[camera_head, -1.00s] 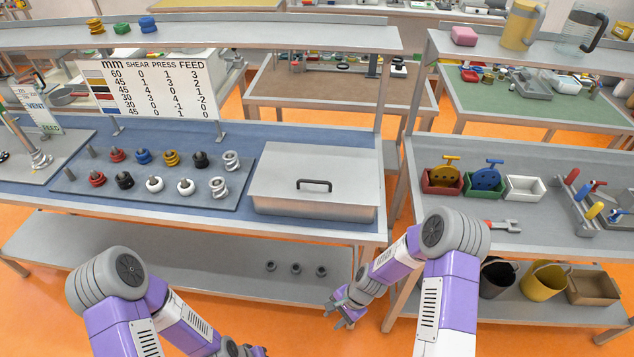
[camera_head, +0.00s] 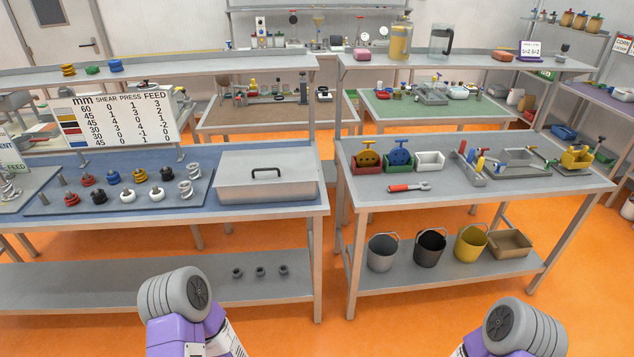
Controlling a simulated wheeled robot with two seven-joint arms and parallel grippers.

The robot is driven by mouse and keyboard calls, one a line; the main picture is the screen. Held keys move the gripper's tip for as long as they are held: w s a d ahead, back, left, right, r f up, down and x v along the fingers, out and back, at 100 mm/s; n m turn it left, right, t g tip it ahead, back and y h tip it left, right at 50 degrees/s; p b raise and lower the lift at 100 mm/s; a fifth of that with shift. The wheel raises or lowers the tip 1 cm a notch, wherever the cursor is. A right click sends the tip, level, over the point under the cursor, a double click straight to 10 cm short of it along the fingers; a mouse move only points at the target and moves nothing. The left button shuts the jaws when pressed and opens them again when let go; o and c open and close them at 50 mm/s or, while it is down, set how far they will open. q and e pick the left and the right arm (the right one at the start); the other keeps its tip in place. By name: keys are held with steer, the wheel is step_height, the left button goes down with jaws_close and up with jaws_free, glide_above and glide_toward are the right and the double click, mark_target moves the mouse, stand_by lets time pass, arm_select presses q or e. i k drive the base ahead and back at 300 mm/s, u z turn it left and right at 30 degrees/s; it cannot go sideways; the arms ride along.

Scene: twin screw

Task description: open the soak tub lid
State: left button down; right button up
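The soak tub (camera_head: 268,193) is a grey metal box on the right part of the blue-topped bench. Its flat grey lid (camera_head: 235,168) is on it and looks closed, with a dark bar handle (camera_head: 267,171) on top. Both my arms show only as purple and grey links at the bottom edge, well in front of and below the bench. Neither gripper shows in the picture.
Left of the tub, a grey plate (camera_head: 50,208) holds several coloured rings on pegs, with a number board (camera_head: 113,122) behind. A second bench (camera_head: 440,201) stands to the right across a narrow gap. Orange floor (camera_head: 260,335) is open in front.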

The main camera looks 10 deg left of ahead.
mark_target(244, 168)
steer(key=u, duration=1.15)
steer(key=i, duration=1)
steer(key=u, duration=0.15)
